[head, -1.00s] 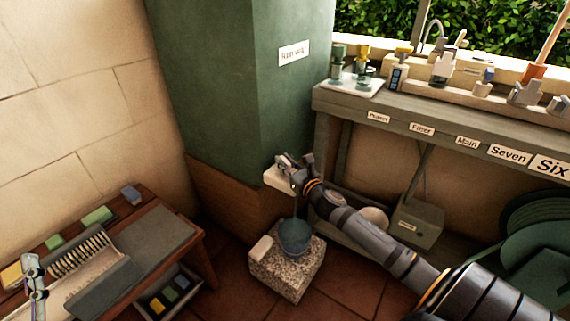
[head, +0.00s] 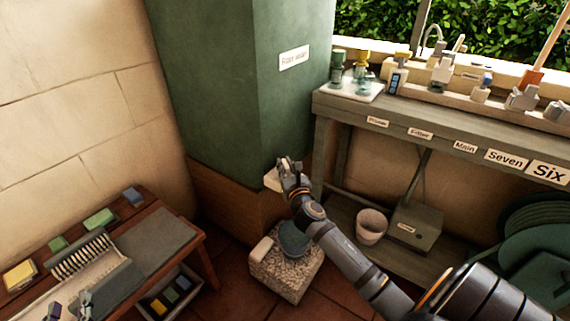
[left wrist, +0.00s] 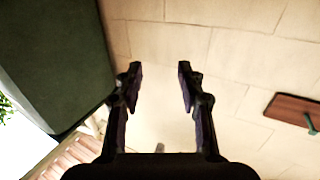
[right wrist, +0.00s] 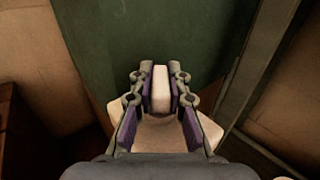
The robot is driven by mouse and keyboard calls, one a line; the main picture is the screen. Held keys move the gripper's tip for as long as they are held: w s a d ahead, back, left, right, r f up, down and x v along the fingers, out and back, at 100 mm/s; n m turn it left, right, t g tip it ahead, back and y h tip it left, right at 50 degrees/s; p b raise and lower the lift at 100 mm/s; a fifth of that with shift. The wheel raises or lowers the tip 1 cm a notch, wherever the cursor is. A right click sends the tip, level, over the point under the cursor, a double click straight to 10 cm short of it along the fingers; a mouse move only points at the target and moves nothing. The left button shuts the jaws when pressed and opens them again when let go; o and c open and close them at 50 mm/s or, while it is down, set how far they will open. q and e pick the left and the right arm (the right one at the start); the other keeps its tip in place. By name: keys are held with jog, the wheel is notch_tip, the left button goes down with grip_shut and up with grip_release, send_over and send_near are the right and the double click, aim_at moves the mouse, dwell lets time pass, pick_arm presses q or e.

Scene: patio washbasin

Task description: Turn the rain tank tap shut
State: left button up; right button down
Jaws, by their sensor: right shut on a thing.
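The dark green rain tank (head: 210,85) stands at the back with a "Rain water" label (head: 294,58). The cream tap (head: 271,180) sticks out low on its front and is partly hidden behind my right gripper (head: 288,170). In the right wrist view, my right gripper (right wrist: 160,88) is shut on the tap's upright cream handle (right wrist: 160,92), with the wider tap body (right wrist: 160,138) behind it. Whether water runs is hidden by my arm. My left gripper (head: 72,304) is at the lower left in the head view; in the left wrist view it is open and empty (left wrist: 160,78).
A blue-grey bucket (head: 293,240) stands on a speckled stone block (head: 285,282) below the tap, partly behind my right arm. A wooden bench (head: 203,262) with brushes and sponges is at left. A grey counter (head: 440,132) with bottles and labels is at right.

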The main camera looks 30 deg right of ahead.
jog(key=m+h, duration=0.1)
jog(key=g+h, duration=0.1)
jog(key=shift+a+f+m+h, duration=0.1)
jog(key=shift+f+m+h, duration=0.2)
jog(key=shift+m, duration=0.1)
jog(key=shift+m+g+h, duration=0.5)
jog(key=shift+h, duration=0.2)
jog(key=shift+m+g+h, duration=0.3)
jog(key=shift+m+h, duration=0.1)
jog(key=shift+h, duration=0.1)
jog(key=m+g+h, duration=0.2)
jog(key=h, duration=0.1)
jog(key=shift+m+g, duration=0.3)
jog(key=m+g+h, duration=0.2)
jog(key=m+g, duration=0.1)
jog(key=g, duration=0.1)
jog(key=shift+s+h, duration=0.1)
jog(key=shift+h, duration=0.3)
pick_arm(q)
jog(key=shift+s+f+g, duration=0.15)
jog(key=shift+f+g, duration=0.15)
jog(key=shift+f, duration=0.35)
jog(key=shift+s+f+g, duration=0.15)
jog(key=shift+f+g, duration=0.15)
jog(key=shift+f, duration=0.3)
pick_arm(e)
jog(key=shift+m+g, duration=0.3)
jog(key=shift+g, duration=0.2)
jog(key=shift+g+h, duration=0.3)
jog(key=shift+h, duration=0.1)
